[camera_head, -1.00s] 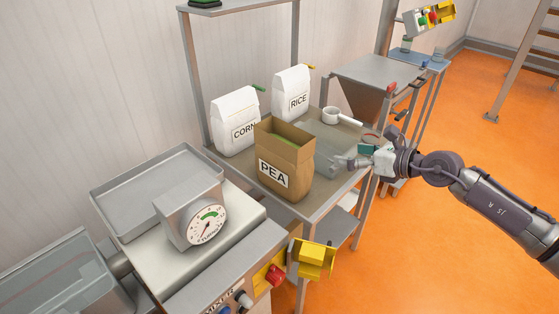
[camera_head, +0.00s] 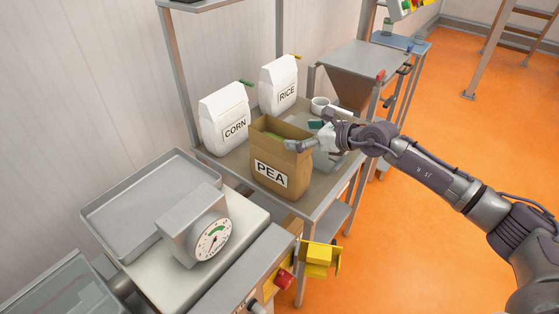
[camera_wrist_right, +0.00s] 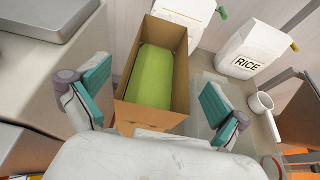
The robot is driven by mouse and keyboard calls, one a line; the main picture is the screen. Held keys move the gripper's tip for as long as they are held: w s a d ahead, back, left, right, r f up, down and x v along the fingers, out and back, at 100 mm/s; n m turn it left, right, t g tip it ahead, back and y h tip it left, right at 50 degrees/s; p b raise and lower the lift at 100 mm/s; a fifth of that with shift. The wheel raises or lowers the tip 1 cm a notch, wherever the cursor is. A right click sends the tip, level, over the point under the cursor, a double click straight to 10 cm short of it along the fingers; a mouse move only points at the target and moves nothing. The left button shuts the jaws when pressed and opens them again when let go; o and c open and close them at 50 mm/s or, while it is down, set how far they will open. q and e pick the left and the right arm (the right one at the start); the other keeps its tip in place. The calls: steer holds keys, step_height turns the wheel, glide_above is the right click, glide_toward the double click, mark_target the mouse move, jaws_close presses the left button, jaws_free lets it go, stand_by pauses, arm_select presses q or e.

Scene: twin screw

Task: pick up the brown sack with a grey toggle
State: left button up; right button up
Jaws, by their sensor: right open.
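The brown sack (camera_head: 281,163), marked PEA, stands upright on the metal table with its top open and green contents inside. I see no grey toggle on it. In the right wrist view the sack (camera_wrist_right: 124,111) is between my open fingers. My right gripper (camera_head: 312,138) is at the sack's right side near its top rim, and one finger shows in front of the rim. In the right wrist view its teal pads (camera_wrist_right: 157,97) are spread to either side of the sack; I cannot tell whether they touch it. My left gripper is not in view.
A white scoop (camera_head: 321,104) lies on the table (camera_head: 229,163). A dial scale (camera_head: 209,240) and grey tray (camera_head: 150,205) are at the front left.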

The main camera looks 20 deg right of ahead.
mark_target(286, 133)
steer(key=shift+w+a+f, duration=0.15)
steer(key=shift+w+a, duration=0.15)
steer(key=shift+w, duration=0.1)
steer(key=x, duration=0.2)
steer(key=p+x, duration=0.1)
steer(key=x, duration=0.1)
steer(key=shift+w+a+f, duration=0.1)
steer(key=shift+w+f, duration=0.15)
steer(key=shift+f, duration=0.1)
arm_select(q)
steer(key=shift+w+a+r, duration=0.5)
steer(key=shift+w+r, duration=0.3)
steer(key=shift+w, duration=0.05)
arm_select(e)
steer(key=shift+s, duration=0.15)
steer(key=c, duration=1.1)
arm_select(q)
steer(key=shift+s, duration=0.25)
arm_select(e)
steer(key=shift+r, duration=0.3)
steer(key=shift+c, duration=0.2)
